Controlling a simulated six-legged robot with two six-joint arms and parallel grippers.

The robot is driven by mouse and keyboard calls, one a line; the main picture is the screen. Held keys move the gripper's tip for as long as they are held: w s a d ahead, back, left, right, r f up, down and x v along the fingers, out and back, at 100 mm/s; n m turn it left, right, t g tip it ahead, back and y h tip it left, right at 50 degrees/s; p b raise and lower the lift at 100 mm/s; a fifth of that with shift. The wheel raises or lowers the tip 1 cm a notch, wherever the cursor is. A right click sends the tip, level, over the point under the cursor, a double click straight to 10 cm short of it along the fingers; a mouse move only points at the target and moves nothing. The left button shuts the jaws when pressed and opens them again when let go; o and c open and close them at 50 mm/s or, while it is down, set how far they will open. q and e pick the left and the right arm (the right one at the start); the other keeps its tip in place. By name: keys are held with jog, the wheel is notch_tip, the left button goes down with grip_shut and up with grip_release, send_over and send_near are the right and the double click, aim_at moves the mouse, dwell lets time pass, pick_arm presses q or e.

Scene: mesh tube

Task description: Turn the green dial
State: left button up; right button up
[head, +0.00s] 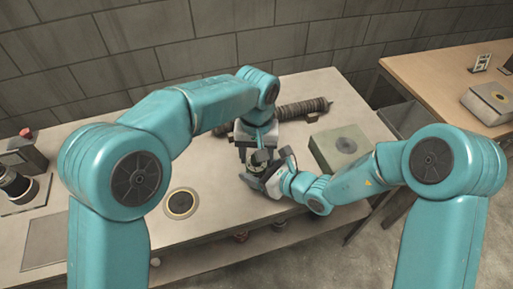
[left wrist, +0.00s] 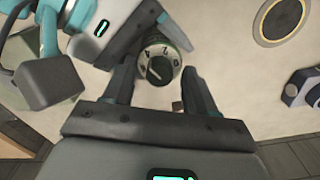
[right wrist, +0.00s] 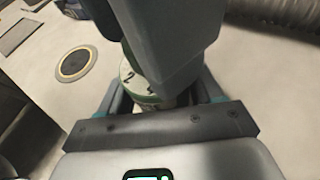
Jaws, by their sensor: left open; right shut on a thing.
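The green dial (left wrist: 158,66) has a pale green numbered ring and a dark centre with a light pointer line. It shows from above in the left wrist view, and part of its numbered side shows in the right wrist view (right wrist: 128,72). My left gripper (head: 257,140) is open above the dial, its fingers apart on either side of it. My right gripper (head: 265,178) comes in low from the side and is shut on the dial's body. In the head view the grippers largely hide the dial. In the right wrist view the left gripper covers much of it.
The pale table has a round yellow-rimmed disc (head: 181,203) at left, a ribbed dark tube (head: 302,108) behind, and a greenish box (head: 341,147) at right. A device with a red button (head: 26,133) stands far left. My two grippers crowd close together.

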pick_arm(q)
notch_tip(320, 180, up, 12)
dwell(0.4)
pick_arm(e)
jog(key=o, duration=1.2)
jog(key=shift+o, duration=0.2)
jog(key=shift+d, duration=0.1)
